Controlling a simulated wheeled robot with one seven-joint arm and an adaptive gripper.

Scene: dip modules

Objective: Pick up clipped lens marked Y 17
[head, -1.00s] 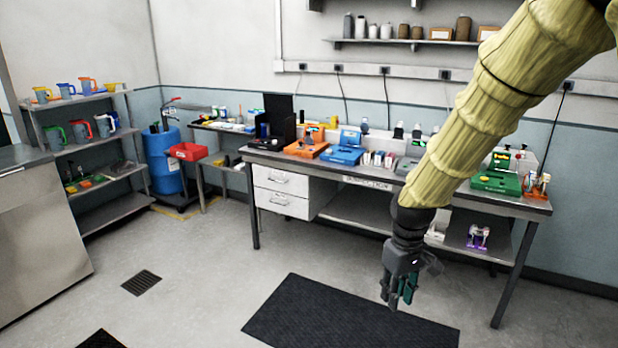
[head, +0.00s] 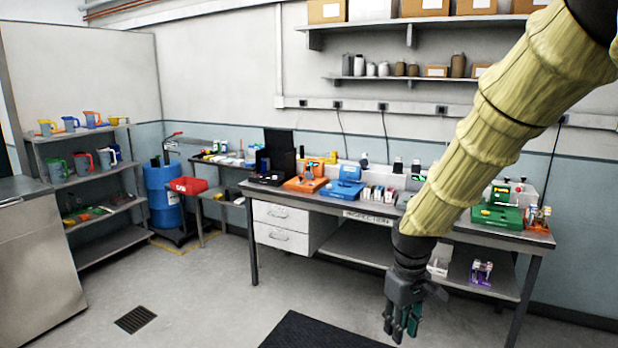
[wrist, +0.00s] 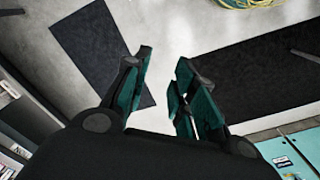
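I cannot make out a clipped lens marked Y 17 in either view; the small items on the bench are too small to read. The inspection bench (head: 348,226) stands ahead against the wall. My gripper (head: 402,326) hangs pointing down in front of the bench, over the floor. In the wrist view my gripper (wrist: 160,85) has its green-padded fingers apart, with only grey floor between them. My arm hides part of the bench's right half.
On the bench are an orange device (head: 306,181), a blue device (head: 342,187) and a green device (head: 497,216). A shelf with jugs (head: 98,205), a blue drum (head: 164,196) and a metal cabinet (head: 38,262) stand left. Open floor lies ahead, with a dark mat (head: 318,332).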

